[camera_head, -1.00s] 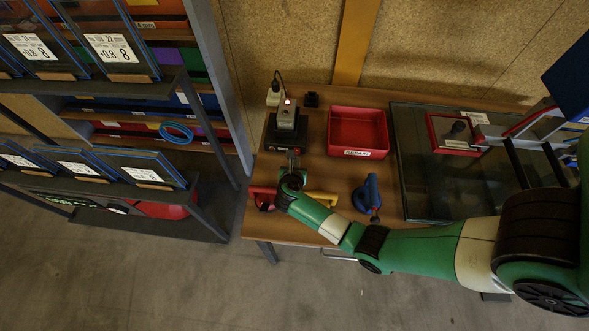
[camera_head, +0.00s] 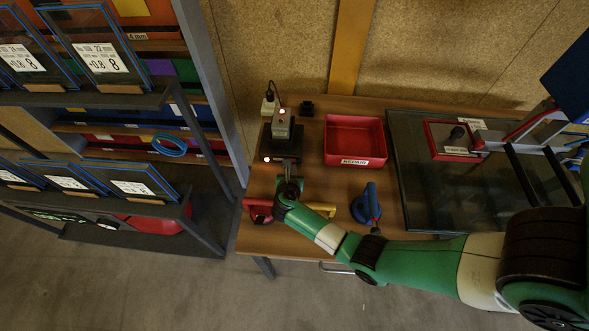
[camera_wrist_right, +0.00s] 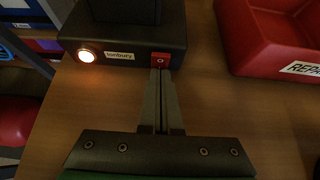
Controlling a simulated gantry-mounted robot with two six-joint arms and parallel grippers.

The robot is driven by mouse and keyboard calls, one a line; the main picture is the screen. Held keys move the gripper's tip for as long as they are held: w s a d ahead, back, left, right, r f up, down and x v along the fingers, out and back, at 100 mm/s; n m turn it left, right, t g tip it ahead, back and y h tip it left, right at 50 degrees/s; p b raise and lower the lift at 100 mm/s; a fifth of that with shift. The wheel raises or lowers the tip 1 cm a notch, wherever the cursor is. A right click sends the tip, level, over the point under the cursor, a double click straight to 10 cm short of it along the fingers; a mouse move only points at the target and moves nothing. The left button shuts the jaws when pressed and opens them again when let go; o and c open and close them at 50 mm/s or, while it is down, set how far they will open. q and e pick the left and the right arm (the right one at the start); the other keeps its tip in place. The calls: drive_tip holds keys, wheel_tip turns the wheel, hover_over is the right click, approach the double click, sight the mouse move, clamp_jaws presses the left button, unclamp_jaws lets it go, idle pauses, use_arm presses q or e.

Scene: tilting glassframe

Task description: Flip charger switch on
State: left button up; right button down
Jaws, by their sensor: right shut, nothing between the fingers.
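The charger (camera_head: 285,148) is a black box on the wooden table, with a grey battery-like block (camera_head: 283,122) on it. In the right wrist view its front face (camera_wrist_right: 120,38) shows a label, a lit lamp on the left and a red switch (camera_wrist_right: 160,60) on the right. My right gripper (camera_wrist_right: 160,76) is shut and empty, its fingertips at the red switch and seemingly touching it. In the head view the right gripper (camera_head: 287,168) is at the charger's front edge. My left gripper is not in view.
A red bin (camera_head: 355,137) stands right of the charger. A blue suction-cup tool (camera_head: 366,205) and red and yellow-handled tools lie near the front edge. A glass pane (camera_head: 420,190) covers the right side. A shelf rack (camera_head: 215,165) stands left.

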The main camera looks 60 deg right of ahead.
drive_tip(key=shift+r+p, duration=0.85)
drive_tip(key=shift+r, duration=0.1)
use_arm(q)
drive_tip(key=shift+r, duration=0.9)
use_arm(e)
drive_tip(key=shift+f, duration=0.1)
